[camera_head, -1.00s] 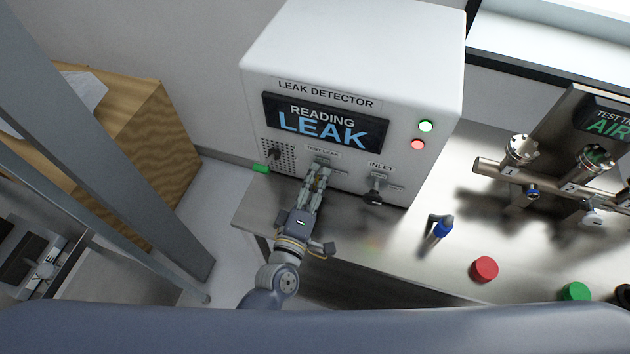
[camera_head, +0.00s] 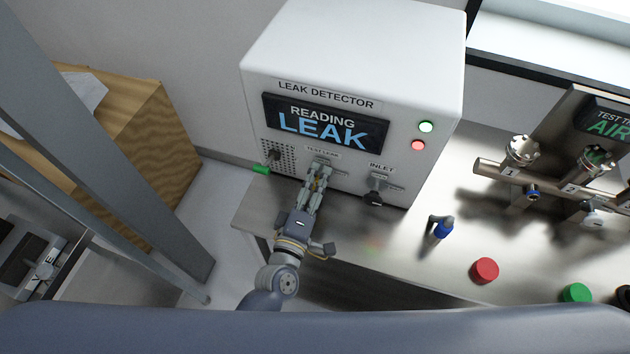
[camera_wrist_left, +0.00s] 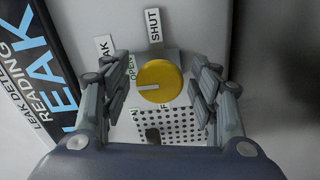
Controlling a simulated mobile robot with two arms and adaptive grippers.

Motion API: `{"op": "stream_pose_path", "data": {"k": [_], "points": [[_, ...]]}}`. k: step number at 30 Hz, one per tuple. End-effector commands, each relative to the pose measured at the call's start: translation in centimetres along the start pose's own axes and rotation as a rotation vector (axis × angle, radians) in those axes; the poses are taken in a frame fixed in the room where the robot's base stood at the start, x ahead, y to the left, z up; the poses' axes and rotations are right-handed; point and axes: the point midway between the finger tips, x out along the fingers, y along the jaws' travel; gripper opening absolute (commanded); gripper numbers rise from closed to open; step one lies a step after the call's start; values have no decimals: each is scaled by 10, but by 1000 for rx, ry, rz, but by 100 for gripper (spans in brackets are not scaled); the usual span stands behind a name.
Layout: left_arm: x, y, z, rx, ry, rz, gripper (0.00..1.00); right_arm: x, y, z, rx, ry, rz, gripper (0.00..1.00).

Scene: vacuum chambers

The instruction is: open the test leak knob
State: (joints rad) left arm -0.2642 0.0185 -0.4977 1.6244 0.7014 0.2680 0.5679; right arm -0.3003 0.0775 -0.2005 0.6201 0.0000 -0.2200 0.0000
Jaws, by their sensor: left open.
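The test leak knob is a round yellow knob (camera_wrist_left: 160,82) with a white pointer line, on the front of the white leak detector (camera_head: 352,60). In the left wrist view its line points left, below the OPEN label (camera_wrist_left: 131,68); the SHUT label (camera_wrist_left: 153,25) is above the knob. My left gripper (camera_head: 319,172) is open at the detector front. In the left wrist view its fingers (camera_wrist_left: 163,88) stand on both sides of the knob, with a gap showing on each side. The head view mostly hides the knob behind the fingers. My right gripper is not in view.
The detector screen (camera_head: 325,122) reads LEAK. The inlet valve (camera_head: 376,188) is right of my gripper. A green-handled part (camera_head: 261,169) is on the left. A blue-topped part (camera_head: 442,229), a red button (camera_head: 484,270) and a green button (camera_head: 575,293) are on the metal bench (camera_head: 400,262).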

Motion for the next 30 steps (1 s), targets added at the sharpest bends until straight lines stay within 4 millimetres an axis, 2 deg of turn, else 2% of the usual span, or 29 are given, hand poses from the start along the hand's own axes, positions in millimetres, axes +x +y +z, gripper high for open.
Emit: {"op": "stream_pose_path", "data": {"k": [5,8,15,21,25,30], "points": [[-11,-1,0,2,-1,-2,56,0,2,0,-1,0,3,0],[-27,-1,1,1,-2,-3,56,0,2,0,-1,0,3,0],[-80,-2,0,1,-3,-4,56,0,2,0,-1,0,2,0],[-110,-1,1,0,-2,-2,56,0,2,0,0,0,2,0],[-119,0,0,0,-1,0,56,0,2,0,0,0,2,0],[-120,0,0,0,0,0,56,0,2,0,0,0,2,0]]}}
